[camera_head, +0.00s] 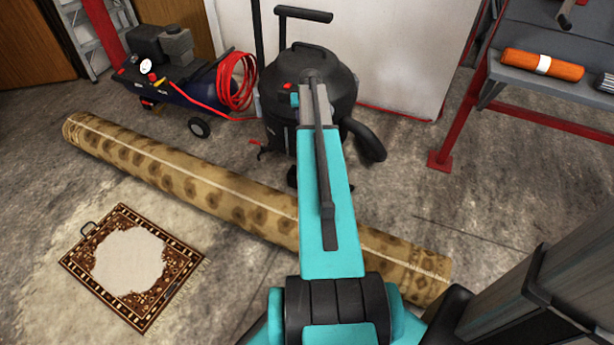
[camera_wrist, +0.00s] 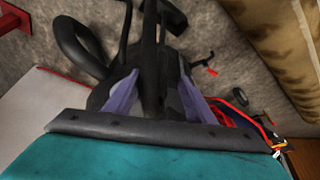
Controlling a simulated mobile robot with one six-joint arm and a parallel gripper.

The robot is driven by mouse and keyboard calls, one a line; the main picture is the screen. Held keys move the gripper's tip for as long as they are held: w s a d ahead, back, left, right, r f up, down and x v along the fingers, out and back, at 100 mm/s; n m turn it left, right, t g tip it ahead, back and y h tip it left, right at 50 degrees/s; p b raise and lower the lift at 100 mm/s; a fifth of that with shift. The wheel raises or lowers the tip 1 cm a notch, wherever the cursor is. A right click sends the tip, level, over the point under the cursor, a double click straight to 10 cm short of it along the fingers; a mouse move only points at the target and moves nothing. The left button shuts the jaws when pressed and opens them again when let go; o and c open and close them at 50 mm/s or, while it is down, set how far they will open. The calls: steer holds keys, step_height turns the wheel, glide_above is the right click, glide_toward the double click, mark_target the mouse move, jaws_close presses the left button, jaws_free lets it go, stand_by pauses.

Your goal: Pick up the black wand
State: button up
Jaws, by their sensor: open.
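The black wand (camera_head: 325,180) is a long dark rod in the head view. It runs from the top of the black vacuum (camera_head: 325,90) down the picture, in front of my teal arm. My gripper (camera_head: 316,95) is at the wand's upper end in this view, over the vacuum. In the wrist view the two purple-grey fingers of my gripper (camera_wrist: 160,80) are spread apart. The dark wand (camera_wrist: 151,45) shows between them. I cannot tell whether either finger touches it. The vacuum body behind is partly hidden by the fingers.
A rolled patterned rug (camera_head: 200,185) lies across the floor below the vacuum. A small rug (camera_head: 75,262) lies at lower left. A compressor (camera_head: 190,95) with red hose stands left. A red-framed bench (camera_head: 455,120) holds an orange roll (camera_head: 542,65) at right.

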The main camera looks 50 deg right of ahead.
steer(key=shift+b+x, duration=0.3)
steer(key=shift+x, duration=2.55)
steer(key=shift+b+x, duration=0.5)
steer(key=shift+x, duration=2.15)
steer(key=shift+w, duration=0.1)
steer(key=shift+r, duration=0.1)
steer(key=c, duration=1.2)
steer(key=shift+o, duration=0.2)
steer(key=shift+d+r, duration=0.1)
steer(key=shift+r, duration=0.05)
